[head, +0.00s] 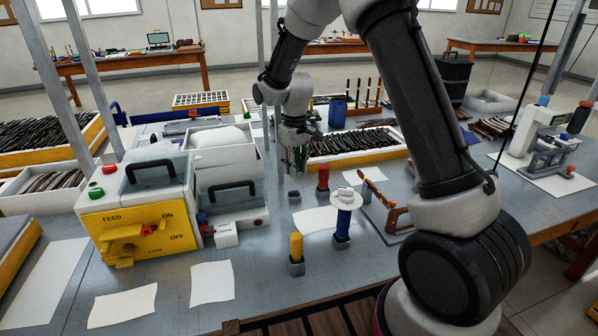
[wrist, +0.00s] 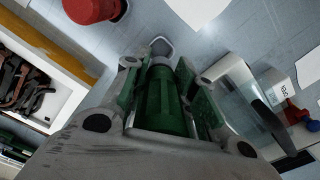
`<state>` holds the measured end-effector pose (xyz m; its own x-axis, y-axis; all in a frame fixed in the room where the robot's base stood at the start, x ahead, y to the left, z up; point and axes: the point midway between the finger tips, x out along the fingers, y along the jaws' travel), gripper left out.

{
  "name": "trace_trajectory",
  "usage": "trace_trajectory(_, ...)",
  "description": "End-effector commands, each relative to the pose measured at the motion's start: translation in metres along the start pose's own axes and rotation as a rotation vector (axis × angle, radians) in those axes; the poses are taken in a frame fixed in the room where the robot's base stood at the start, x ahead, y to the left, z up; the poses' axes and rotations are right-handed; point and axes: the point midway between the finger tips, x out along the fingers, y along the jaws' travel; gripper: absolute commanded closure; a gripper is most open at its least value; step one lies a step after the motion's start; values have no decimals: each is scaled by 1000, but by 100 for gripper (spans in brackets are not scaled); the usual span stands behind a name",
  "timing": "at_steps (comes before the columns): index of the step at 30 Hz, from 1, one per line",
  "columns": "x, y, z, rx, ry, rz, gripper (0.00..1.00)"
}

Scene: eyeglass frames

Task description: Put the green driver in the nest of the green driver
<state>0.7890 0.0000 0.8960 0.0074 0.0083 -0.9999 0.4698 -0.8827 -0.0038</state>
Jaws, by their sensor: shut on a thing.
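My gripper (head: 297,158) points down above the bench and is shut on the green driver. In the wrist view the green driver (wrist: 160,95) lies between the green-padded fingers of my gripper (wrist: 166,92), its far end pointing at a small grey nest (wrist: 160,46). In the head view that small, square, empty-looking nest (head: 294,197) stands on the bench just below my gripper. In the head view the driver is mostly hidden by the fingers. I cannot tell the exact gap between the driver's end and the nest.
A red driver (head: 323,178) stands close right of the nest. A blue driver with a white disc (head: 345,199) and a yellow driver (head: 296,247) stand nearer. The yellow FEED machine (head: 135,228) is at left. A frame tray (head: 357,143) lies behind.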

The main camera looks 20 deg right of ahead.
Motion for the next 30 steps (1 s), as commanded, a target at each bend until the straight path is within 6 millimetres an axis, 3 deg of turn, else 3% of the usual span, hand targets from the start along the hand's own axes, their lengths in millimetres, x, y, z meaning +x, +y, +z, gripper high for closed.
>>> trace_trajectory(16, 4, 0, -1, -15, -3, 2, 100)
trace_trajectory(30, 52, 0, 0, -15, -5, 1, 100)
